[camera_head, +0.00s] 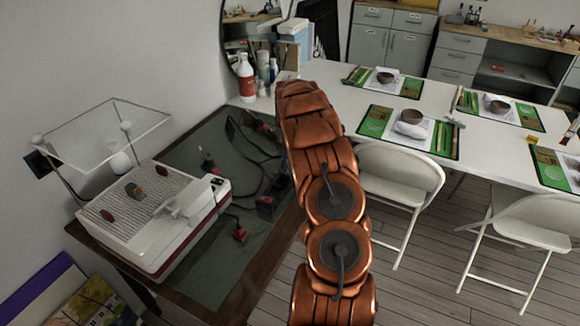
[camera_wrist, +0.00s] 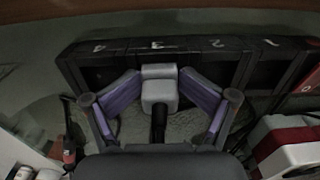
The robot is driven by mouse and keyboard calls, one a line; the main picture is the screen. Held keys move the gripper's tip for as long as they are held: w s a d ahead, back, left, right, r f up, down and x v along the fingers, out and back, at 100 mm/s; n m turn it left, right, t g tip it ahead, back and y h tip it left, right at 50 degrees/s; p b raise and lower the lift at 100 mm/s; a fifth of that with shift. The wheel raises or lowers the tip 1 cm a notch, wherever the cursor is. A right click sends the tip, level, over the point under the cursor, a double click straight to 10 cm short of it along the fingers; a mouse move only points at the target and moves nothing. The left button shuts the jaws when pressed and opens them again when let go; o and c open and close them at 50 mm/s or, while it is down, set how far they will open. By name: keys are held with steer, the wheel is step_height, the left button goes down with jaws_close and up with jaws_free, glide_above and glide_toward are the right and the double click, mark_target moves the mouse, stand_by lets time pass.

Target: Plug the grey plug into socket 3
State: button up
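The grey plug (camera_wrist: 159,92) is in the middle of the wrist view, with its dark cable running back toward the camera. My gripper (camera_wrist: 160,84) has its purple fingers closed in on both sides of the plug. The dark socket strip (camera_wrist: 115,58) lies across the view just beyond, with painted numbers that read 4, 3, 2, 1 from left to right. The plug's front end lines up with socket 3 (camera_wrist: 157,45) and overlaps the strip's near side. I cannot tell how deep it sits. In the head view my arm hides the gripper and the plug.
A white and red machine (camera_head: 150,215) stands on the dark green mat (camera_head: 210,280), under a clear shelf (camera_head: 108,130). Black cables and a red plug (camera_head: 240,233) lie beside it. A white table (camera_head: 330,115) with place settings and folding chairs are to the right.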

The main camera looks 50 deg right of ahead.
steer(key=shift+o, duration=0.6)
steer(key=shift+s+a, duration=0.1)
steer(key=shift+a, duration=0.05)
steer(key=shift+r, duration=0.15)
steer(key=shift+r, duration=0.25)
steer(key=shift+d+r+p, duration=0.2)
steer(key=shift+r+p, duration=0.5)
steer(key=shift+r, duration=0.5)
steer(key=shift+p, duration=0.5)
steer(key=shift+w+p, duration=0.3)
steer(key=shift+p, duration=0.05)
